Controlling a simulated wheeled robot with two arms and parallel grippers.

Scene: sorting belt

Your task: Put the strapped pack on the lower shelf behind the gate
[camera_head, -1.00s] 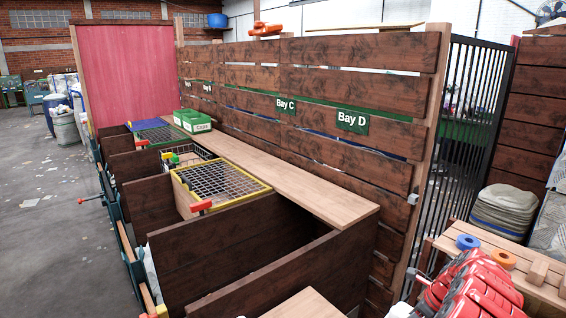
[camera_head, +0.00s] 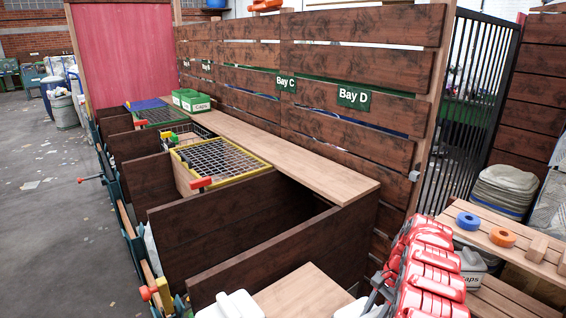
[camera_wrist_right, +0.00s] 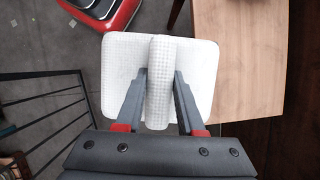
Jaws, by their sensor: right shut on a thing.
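The strapped pack (camera_wrist_right: 115,70) is a white, textured block with a raised band across its middle, seen in the right wrist view. My right gripper (camera_wrist_right: 160,75) is shut on that band, one finger on each side. In the head view a black barred gate (camera_head: 470,120) stands at the right end of the plank wall. A slatted wooden rack stands right of it, with an upper shelf (camera_head: 480,228) and a lower shelf (camera_head: 500,302). My left gripper is not in view.
A blue ring (camera_head: 468,221) and an orange ring (camera_head: 502,237) lie on the upper shelf. A white container marked Caps (camera_head: 471,268) stands below it. Dark wooden bay dividers (camera_head: 230,225) and a long ledge (camera_head: 290,165) fill the middle. Floor is open at left.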

